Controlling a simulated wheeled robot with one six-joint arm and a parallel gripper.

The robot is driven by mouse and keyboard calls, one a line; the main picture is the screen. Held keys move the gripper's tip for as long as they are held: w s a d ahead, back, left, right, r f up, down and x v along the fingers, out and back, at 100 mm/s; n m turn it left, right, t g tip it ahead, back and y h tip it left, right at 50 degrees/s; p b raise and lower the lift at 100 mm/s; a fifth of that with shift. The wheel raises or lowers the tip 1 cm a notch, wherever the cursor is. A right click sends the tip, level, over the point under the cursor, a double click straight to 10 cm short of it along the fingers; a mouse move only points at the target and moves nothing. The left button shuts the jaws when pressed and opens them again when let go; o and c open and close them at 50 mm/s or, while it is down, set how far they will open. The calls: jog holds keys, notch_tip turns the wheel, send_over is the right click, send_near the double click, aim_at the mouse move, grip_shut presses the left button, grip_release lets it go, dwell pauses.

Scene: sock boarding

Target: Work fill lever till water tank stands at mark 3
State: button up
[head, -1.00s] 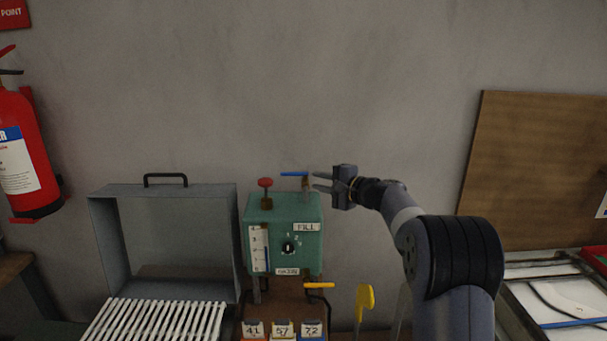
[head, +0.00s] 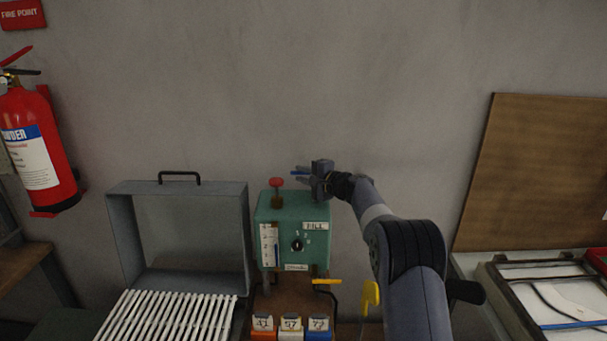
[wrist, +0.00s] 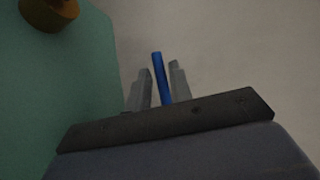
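The green water tank unit (head: 290,225) stands against the wall, with a FILL label on its front. Its white numbered gauge (head: 268,245) is on the front left; the water level is too small to read surely. The blue fill lever (head: 297,172) is on top at the right and lies roughly level. My gripper (head: 303,176) is at the lever, above the tank's right side. In the wrist view the blue lever (wrist: 158,78) lies between my two fingers, with slim gaps seen on both sides. The fingers look open around it.
A red knob (head: 276,183) stands on the tank's top left, close to my gripper. A grey open box (head: 180,187) with a white slatted rack is at left. A yellow handle (head: 327,282) sticks out below the tank. The wall is close behind.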

jog(key=shift+c, duration=0.4)
grip_shut()
jog(key=n+g, duration=0.1)
jog(key=n+g+y+p, duration=0.1)
jog(key=g+y, duration=0.1)
jog(key=shift+s+d+r+n+p, duration=0.2)
jog(key=shift+s+d+n+p, duration=0.05)
jog(key=shift+s+n+p, duration=0.15)
jog(key=shift+s+d+n+g+y+p, duration=0.1)
jog(key=shift+n+g+y+p, duration=0.3)
jog(key=shift+g+y+p, duration=0.15)
jog(key=shift+s+f+g, duration=0.1)
jog(key=shift+f+g, duration=0.05)
jog(key=shift+g, duration=0.2)
